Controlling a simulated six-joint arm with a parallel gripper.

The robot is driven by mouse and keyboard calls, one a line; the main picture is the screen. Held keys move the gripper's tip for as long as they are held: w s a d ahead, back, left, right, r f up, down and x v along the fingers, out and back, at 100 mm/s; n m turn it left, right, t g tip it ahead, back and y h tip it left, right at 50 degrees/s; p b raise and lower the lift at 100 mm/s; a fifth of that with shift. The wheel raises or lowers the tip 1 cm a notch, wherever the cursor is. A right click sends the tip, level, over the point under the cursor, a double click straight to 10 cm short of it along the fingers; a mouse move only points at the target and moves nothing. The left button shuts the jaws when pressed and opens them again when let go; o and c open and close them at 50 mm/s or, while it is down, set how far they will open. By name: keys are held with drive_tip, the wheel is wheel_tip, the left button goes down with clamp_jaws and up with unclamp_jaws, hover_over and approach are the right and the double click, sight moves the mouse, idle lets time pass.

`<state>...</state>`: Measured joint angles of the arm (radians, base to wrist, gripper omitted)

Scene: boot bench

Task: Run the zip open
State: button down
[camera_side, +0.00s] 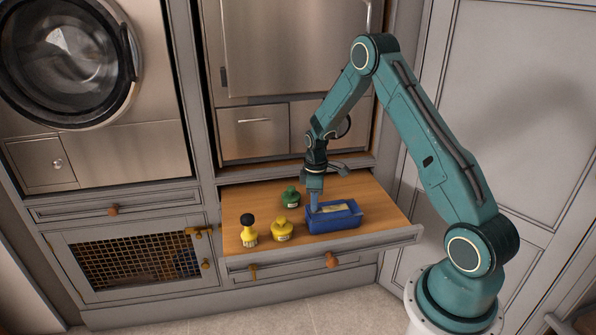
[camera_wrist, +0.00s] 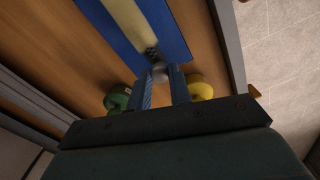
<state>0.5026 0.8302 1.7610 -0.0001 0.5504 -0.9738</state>
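A blue boxy case (camera_side: 340,220) with a pale strip along its top lies on the wooden drawer surface. In the wrist view the blue case (camera_wrist: 172,30) shows at the top, its cream strip (camera_wrist: 128,22) running toward my fingers. A short dark toothed stretch (camera_wrist: 152,53) lies at the strip's near end, beside a small grey round pull (camera_wrist: 159,72). My gripper (camera_side: 314,206) points down at the case's left end. In the wrist view the fingers (camera_wrist: 162,75) stand narrowly apart with the pull filling the gap; they look shut on it. Exact contact is small and dim.
A green pot (camera_side: 291,197), a yellow pot (camera_side: 281,229) and a yellow brush with a black knob (camera_side: 248,231) stand left of the case. The pulled-out drawer (camera_side: 385,208) has bare wood at right. Cabinet fronts rise behind it.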

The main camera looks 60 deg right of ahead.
sight(345, 207)
drive_tip(key=shift+s+d, duration=0.1)
drive_tip(key=s+d, duration=0.7)
drive_tip(key=shift+s+d, duration=0.1)
drive_tip(key=c, duration=1.3)
unclamp_jaws()
drive_tip(key=shift+o, duration=0.2)
drive_tip(key=shift+r, duration=0.1)
wheel_tip(345, 207, up, 14)
drive_tip(key=shift+f, duration=0.2)
drive_tip(key=shift+c, duration=0.2)
